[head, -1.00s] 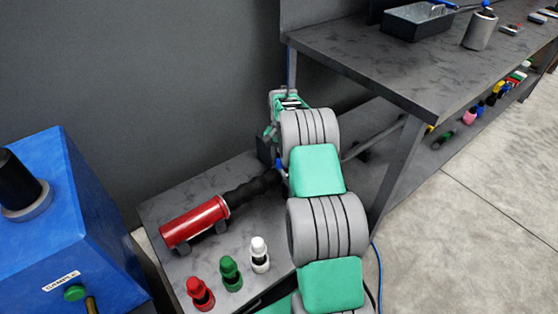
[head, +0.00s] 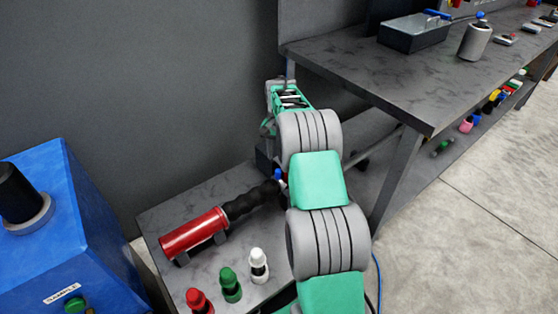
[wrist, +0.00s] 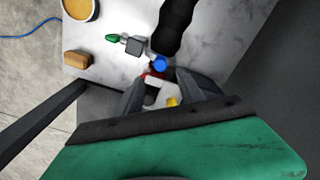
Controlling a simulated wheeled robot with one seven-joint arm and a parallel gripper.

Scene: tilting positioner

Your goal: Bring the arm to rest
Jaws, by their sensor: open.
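My gripper (wrist: 165,88) shows in the wrist view with its two dark fingers apart. A blue knob (wrist: 160,63) at the end of a black ribbed grip (wrist: 174,25) lies just beyond the fingertips. Small red, white and yellow parts show between and below the fingers; I cannot tell whether any touches them. In the head view my arm (head: 320,180) reaches away over the right side of a low grey table (head: 160,215), beside a red cylinder (head: 194,232) with the black grip. The fingertips are hidden there behind the arm.
Red, green (head: 230,284) and white (head: 259,265) small bottles stand on the low table. A blue box (head: 60,240) is at left. A dark wall is behind; open floor is at right.

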